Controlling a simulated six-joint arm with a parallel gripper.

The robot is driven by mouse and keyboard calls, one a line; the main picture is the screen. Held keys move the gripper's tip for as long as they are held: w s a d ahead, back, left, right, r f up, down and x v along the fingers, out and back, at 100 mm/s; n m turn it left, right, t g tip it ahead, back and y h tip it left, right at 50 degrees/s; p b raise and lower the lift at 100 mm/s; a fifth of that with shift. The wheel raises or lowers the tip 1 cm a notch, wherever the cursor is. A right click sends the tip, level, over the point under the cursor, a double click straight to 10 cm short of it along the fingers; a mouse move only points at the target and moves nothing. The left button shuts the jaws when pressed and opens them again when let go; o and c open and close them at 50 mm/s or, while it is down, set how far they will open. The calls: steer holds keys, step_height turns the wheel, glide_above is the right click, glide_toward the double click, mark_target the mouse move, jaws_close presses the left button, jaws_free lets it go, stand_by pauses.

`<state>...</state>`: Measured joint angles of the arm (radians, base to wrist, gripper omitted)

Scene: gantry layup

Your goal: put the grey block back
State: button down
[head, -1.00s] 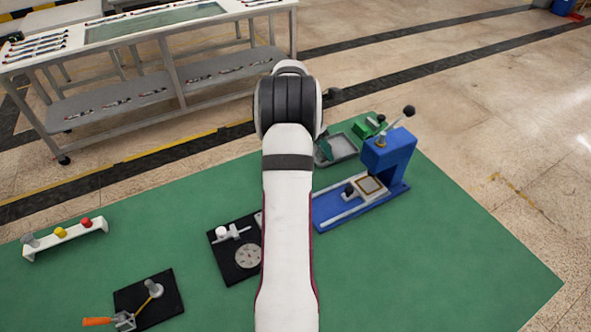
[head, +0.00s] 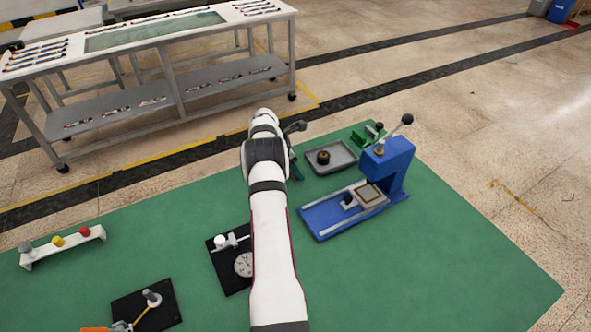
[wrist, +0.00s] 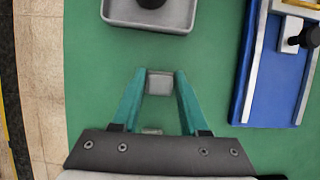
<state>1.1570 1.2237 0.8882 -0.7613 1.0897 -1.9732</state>
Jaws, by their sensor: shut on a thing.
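The grey block (wrist: 159,84) is a small square-faced piece between the teal fingertips of my gripper (wrist: 159,82) in the wrist view. My gripper is shut on it, over the green mat. In the head view a teal finger of my gripper (head: 296,170) shows beside the grey tray (head: 342,160), and my arm hides the block. The tray (wrist: 125,19) is ahead of the fingertips in the wrist view, apart from them. A dark round piece (head: 323,157) sits in the tray. I cannot tell how high the block is above the mat.
A blue press (head: 392,165) with a lever stands right of the tray, and a green fixture (head: 363,136) behind it. A dial plate (head: 222,266) is left of my arm. A rack with three coloured knobs (head: 62,247) is far left. The mat's right side is clear.

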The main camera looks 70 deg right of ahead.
steer(key=shift+f, duration=0.1)
steer(key=shift+c, duration=2.1)
jaws_free()
